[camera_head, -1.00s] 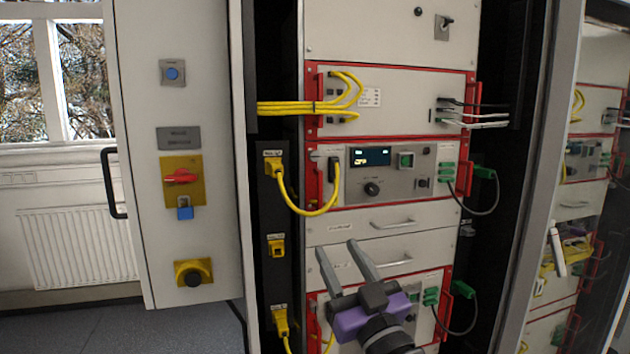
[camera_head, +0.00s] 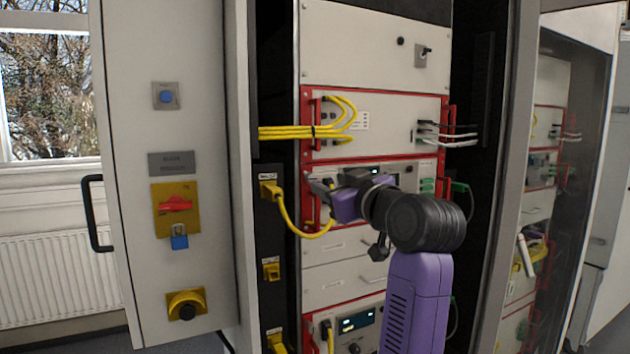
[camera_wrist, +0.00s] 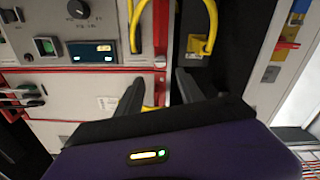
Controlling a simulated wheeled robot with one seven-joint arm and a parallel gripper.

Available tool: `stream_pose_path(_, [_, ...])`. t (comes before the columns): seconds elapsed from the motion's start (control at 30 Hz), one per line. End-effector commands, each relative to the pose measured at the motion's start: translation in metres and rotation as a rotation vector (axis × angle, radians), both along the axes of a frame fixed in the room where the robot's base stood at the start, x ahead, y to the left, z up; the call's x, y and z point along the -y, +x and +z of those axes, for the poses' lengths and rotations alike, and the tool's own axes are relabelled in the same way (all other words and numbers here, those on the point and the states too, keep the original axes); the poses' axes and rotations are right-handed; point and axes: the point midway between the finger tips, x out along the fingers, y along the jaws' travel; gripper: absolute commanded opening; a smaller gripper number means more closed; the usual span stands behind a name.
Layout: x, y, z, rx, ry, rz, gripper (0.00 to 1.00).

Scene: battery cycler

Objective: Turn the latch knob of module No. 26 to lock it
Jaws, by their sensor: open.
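My gripper (camera_head: 318,194) is in front of the left edge of the red-framed module with a display (camera_head: 345,168). My wrist and arm hide much of that module's front. In the wrist view, which is turned upside down, my gripper (camera_wrist: 157,88) is open, with nothing between its fingers. The fingers lie over the red frame (camera_wrist: 160,45) at the module's edge. The module's display (camera_wrist: 90,51), black dial (camera_wrist: 78,9) and green switch (camera_wrist: 47,45) show to the left. I cannot make out a latch knob or read a No. 26 label.
A yellow cable (camera_head: 287,212) loops from the black power strip (camera_head: 269,240) to the module, close to my gripper. Yellow cables (camera_head: 300,132) cross above. A second red-framed module (camera_head: 318,312) sits below.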

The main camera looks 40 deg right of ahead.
Motion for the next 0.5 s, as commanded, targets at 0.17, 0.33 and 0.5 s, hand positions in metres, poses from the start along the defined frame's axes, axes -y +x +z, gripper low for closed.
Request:
stream_pose_path(0.17, [0.002, 0.011, -0.003, -0.023, -0.013, 0.006, 0.45])
stream_pose_path(0.33, [0.008, 0.036, -0.002, -0.023, -0.012, 0.006, 0.45])
stream_pose_path(0.5, [0.015, 0.059, -0.002, -0.022, -0.011, 0.006, 0.45])
